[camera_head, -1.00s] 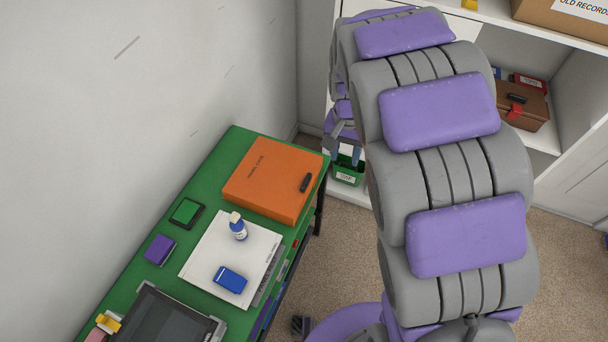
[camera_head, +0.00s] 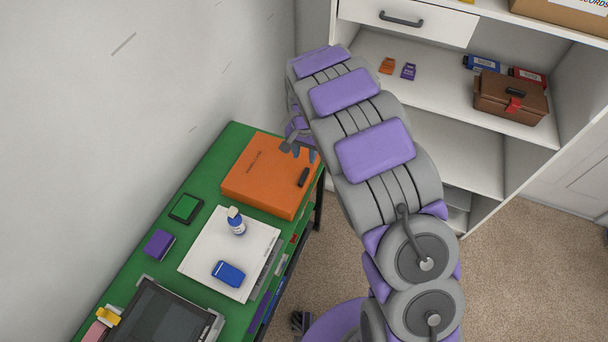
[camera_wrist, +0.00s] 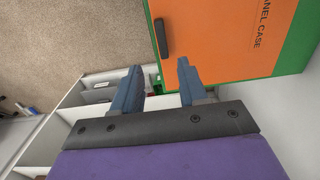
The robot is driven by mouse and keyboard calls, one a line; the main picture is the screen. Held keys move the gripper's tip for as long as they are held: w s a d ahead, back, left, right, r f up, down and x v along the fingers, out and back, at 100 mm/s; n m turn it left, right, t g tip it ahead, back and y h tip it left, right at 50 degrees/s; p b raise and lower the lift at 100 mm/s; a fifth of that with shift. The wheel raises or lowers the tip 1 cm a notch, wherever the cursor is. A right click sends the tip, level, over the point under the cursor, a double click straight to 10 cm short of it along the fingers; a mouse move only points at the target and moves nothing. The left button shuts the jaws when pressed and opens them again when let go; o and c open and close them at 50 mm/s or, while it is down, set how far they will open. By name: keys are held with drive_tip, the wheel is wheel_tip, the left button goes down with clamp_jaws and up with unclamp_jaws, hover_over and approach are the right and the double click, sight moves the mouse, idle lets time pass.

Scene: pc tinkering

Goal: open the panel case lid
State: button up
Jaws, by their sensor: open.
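The orange panel case (camera_head: 262,178) lies shut at the far end of the green table, with a dark handle (camera_head: 304,177) on its right edge. In the wrist view the case (camera_wrist: 215,35) fills the upper right, and its handle (camera_wrist: 161,38) stands at its left edge. My gripper (camera_head: 301,150) is above the right rear part of the case, partly hidden behind my arm. In the wrist view my gripper (camera_wrist: 158,82) has its two blue fingers apart with nothing between them. The handle lies beyond the fingertips, not touched.
The green table (camera_head: 212,158) also holds a white box (camera_head: 205,255) with a bottle (camera_head: 236,221) and a blue item (camera_head: 229,273) on it, and a dark-screened device (camera_head: 160,318). A white shelf (camera_head: 440,85) with a brown box (camera_head: 510,100) stands right of my arm. Carpet is clear below.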

sight(303, 176)
drive_tip(key=f, duration=0.3)
drive_tip(key=f+b, duration=0.1)
drive_tip(key=f, duration=0.2)
drive_tip(key=f+b, duration=0.1)
drive_tip(key=f, duration=0.2)
drive_tip(key=shift+a+f, duration=0.35)
drive_tip(key=shift+d+f, duration=0.2)
drive_tip(key=shift+f, duration=0.45)
drive_tip(key=shift+a, duration=0.15)
drive_tip(key=c, duration=0.3)
clamp_jaws()
